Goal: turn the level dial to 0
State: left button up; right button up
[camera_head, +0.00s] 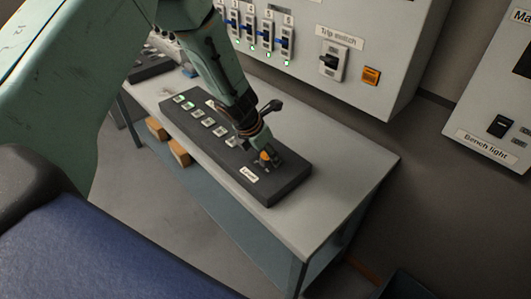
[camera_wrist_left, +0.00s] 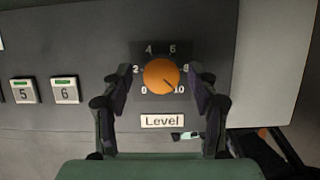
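The level dial is an orange round knob (camera_wrist_left: 161,76) on a dark console (camera_wrist_left: 215,40), above a white "Level" label (camera_wrist_left: 162,121). Numbers from 0 at lower left to 10 at lower right ring it. Its dark pointer mark points to the lower right, towards 10. My left gripper (camera_wrist_left: 160,84) has one finger on each side of the knob, with a visible gap on both sides. In the head view, the left gripper (camera_head: 262,148) reaches down over the orange knob (camera_head: 265,156) and partly hides it. My right gripper is not in view.
Numbered buttons, including 5 (camera_wrist_left: 25,91) and 6 (camera_wrist_left: 65,89), lie left of the dial. The console sits on a grey table (camera_head: 350,165). A wall panel with sliders, a trip switch (camera_head: 331,62) and an orange button (camera_head: 371,76) stands behind. The table's right side is clear.

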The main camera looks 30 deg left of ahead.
pick_arm(q)
jog(key=shift+s+d+r, duration=0.1)
jog(key=shift+s, duration=0.05)
jog(key=c, duration=1)
jog(key=shift+c, duration=0.2)
